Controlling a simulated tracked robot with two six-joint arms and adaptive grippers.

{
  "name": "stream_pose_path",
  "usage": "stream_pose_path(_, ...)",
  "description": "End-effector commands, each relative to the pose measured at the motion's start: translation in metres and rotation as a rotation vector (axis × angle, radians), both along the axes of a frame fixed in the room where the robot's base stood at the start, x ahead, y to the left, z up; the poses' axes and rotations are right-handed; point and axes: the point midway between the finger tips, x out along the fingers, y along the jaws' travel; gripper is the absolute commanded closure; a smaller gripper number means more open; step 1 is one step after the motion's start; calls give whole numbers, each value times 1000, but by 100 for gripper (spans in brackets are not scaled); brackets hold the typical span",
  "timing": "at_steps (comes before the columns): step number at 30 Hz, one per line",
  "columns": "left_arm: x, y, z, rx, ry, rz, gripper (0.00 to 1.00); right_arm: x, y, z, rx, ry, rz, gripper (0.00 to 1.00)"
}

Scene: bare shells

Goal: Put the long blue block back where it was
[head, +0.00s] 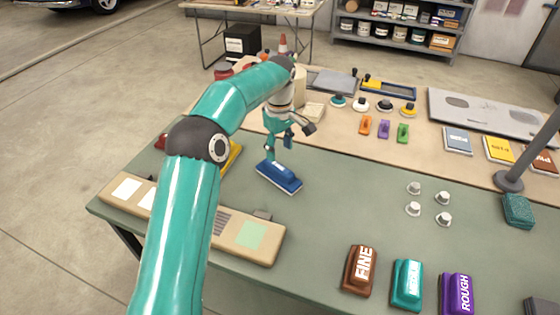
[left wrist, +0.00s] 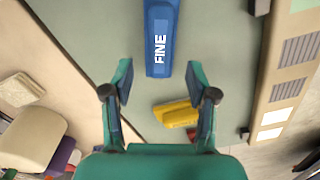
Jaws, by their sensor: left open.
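The long blue block (head: 279,176) lies flat on the green mat, left of the table's middle. In the left wrist view the blue block (left wrist: 160,40) reads FINE and runs up out of the top edge. My left gripper (head: 286,140) is above and just behind the block in the head view. In the left wrist view the gripper (left wrist: 159,80) is open, with its fingers apart and nothing between them. The near end of the block lies just beyond the fingertips. My right gripper is not in view.
A yellow block (left wrist: 177,113) lies near the blue one, partly behind my arm in the head view. A long tan board (head: 270,252) lies at the front left. Brown (head: 359,270), teal (head: 407,285) and purple (head: 457,293) blocks stand at the front. The mat's middle is clear.

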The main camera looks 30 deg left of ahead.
Motion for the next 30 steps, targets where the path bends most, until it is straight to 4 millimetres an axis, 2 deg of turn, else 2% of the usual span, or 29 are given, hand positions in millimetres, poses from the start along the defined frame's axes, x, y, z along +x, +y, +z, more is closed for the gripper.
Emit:
stream_pose_path(3,1,0,22,1,-2,0,42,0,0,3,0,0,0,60)
stream_pose_path(9,0,-1,38,-1,1,-1,42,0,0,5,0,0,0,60)
stream_pose_path(30,-1,0,39,-1,1,1,42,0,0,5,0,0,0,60)
